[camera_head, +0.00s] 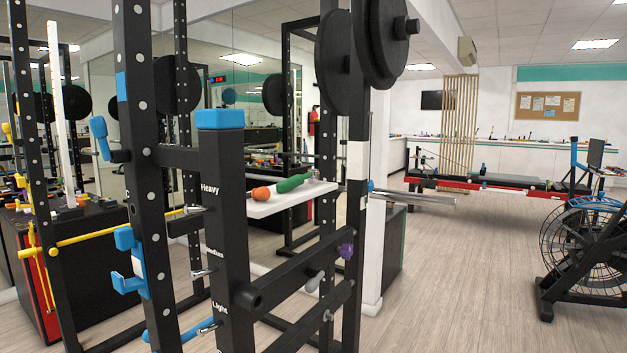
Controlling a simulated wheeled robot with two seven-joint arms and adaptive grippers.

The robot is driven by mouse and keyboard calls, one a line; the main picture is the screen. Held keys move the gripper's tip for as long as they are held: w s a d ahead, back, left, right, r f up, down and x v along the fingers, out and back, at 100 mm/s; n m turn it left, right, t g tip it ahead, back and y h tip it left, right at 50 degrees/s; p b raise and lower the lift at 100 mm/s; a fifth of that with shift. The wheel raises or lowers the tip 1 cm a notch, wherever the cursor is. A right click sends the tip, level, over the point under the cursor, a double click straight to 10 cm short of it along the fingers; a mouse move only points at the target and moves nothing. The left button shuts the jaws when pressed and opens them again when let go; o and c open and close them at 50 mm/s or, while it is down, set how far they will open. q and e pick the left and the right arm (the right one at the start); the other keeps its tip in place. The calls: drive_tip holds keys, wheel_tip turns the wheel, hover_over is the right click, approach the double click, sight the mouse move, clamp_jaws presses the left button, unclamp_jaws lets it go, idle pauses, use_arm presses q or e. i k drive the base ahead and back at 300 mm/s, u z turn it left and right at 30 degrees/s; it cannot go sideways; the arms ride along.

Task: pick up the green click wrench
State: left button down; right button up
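A green elongated object (293,183), which looks like the handle of the green click wrench, lies on a small white shelf (300,200) inside the black rack. Something pale and small shows at its right end, too small to make out. A rounded orange object (261,194) sits on the same shelf just left of it, close to or touching its left end. Part of the shelf is hidden behind the black post marked "Heavy". Neither of my grippers is in view.
A black rack post with a blue cap (220,119) stands in front of the shelf's left side. Black weight plates (381,40) hang above right. Dark bars (295,265) cross below the shelf. A fan bike (585,245) stands at right. Wooden floor (460,280) between is clear.

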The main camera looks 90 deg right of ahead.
sight(282, 187)
drive_tip(key=z, duration=0.75)
drive_tip(key=i, duration=0.85)
drive_tip(key=z, duration=0.8)
